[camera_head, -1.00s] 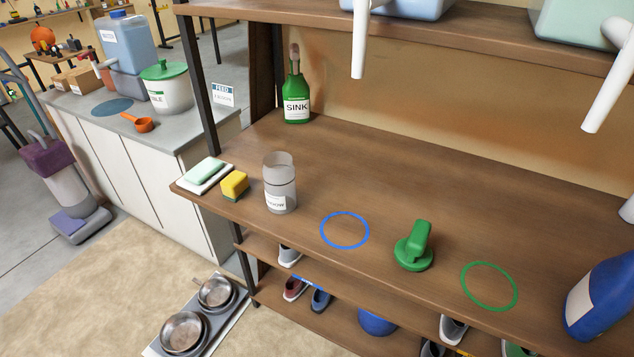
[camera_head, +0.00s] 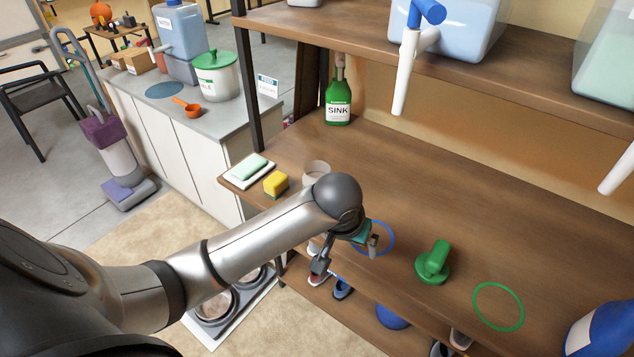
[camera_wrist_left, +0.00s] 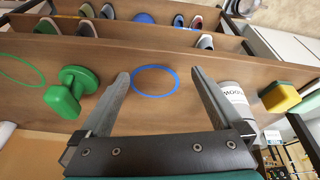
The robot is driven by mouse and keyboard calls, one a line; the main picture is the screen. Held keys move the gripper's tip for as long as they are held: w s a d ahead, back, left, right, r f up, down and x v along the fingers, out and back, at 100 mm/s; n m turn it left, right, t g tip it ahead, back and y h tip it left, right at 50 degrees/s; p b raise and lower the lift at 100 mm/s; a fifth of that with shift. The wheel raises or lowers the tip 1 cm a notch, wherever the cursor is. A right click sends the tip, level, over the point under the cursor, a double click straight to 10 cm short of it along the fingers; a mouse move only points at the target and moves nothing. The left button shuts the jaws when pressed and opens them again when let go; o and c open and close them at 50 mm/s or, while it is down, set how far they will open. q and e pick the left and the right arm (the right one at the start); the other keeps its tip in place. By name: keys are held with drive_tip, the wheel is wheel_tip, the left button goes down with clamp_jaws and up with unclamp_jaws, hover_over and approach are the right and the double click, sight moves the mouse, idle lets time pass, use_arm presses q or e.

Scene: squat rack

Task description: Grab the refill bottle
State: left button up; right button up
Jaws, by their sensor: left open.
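A clear open-topped bottle with a white label, which looks like the refill bottle (camera_head: 315,171), stands upright on the wooden shelf. In the head view only its upper part shows above my arm. In the left wrist view its labelled side (camera_wrist_left: 235,100) shows just right of the right finger, outside the jaws. My left gripper (camera_head: 347,255) is open and empty near the shelf's front edge, beside the bottle. In the left wrist view the blue ring mark shows between the open fingers (camera_wrist_left: 160,76). My right gripper is not in view.
A yellow sponge (camera_head: 276,184) and a green soap bar (camera_head: 249,167) lie left of the bottle. A green pump cap (camera_head: 433,263), a green ring (camera_head: 497,306) and a blue bottle (camera_head: 603,332) are to the right. A green SINK bottle (camera_head: 338,105) stands behind.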

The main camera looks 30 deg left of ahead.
use_arm(q)
drive_tip(key=w+a+r+n+y, duration=0.2)
drive_tip(key=w+a+r+n, duration=0.1)
drive_tip(key=w+a+r, duration=0.4)
drive_tip(key=n+y, duration=0.1)
drive_tip(key=n, duration=0.3)
approach(316, 175)
wheel_tip(316, 175, down, 3)
drive_tip(key=shift+w+a+r+b, duration=0.1)
drive_tip(key=shift+w+a+b, duration=0.1)
drive_tip(key=shift+b, duration=0.1)
drive_tip(key=shift+b+x, duration=0.4)
drive_tip(key=shift+x, duration=2.25)
drive_tip(key=shift+s+d, duration=0.15)
drive_tip(key=c, duration=1)
drive_tip(key=shift+c, duration=0.5)
